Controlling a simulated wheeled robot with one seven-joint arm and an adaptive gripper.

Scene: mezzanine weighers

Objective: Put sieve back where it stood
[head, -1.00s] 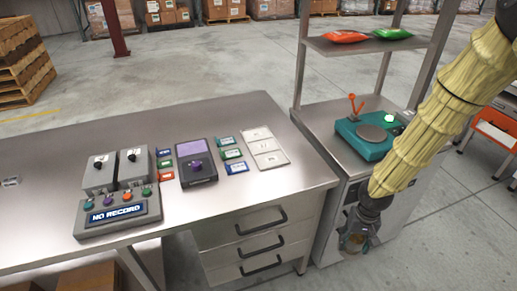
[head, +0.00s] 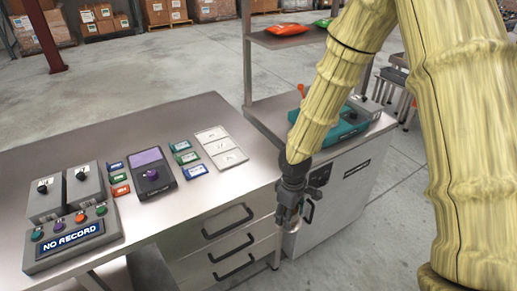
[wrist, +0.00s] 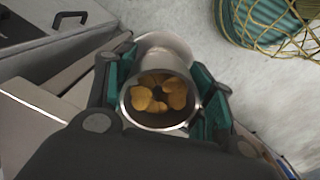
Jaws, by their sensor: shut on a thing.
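My gripper (head: 288,218) is shut on a round metal cylinder, which I take to be the sieve, in the wrist view (wrist: 165,58). Its dark green finger pads press on both sides of it. The cylinder has a shiny rim, and several orange-brown pieces show inside. No marked spot for the sieve can be told in these frames.
A steel workbench (head: 120,145) carries a control box reading NO RECORD (head: 72,238), a purple-screened device (head: 150,172), coloured cards and a white three-part panel (head: 220,147). A wire basket (wrist: 275,25) shows in the wrist view.

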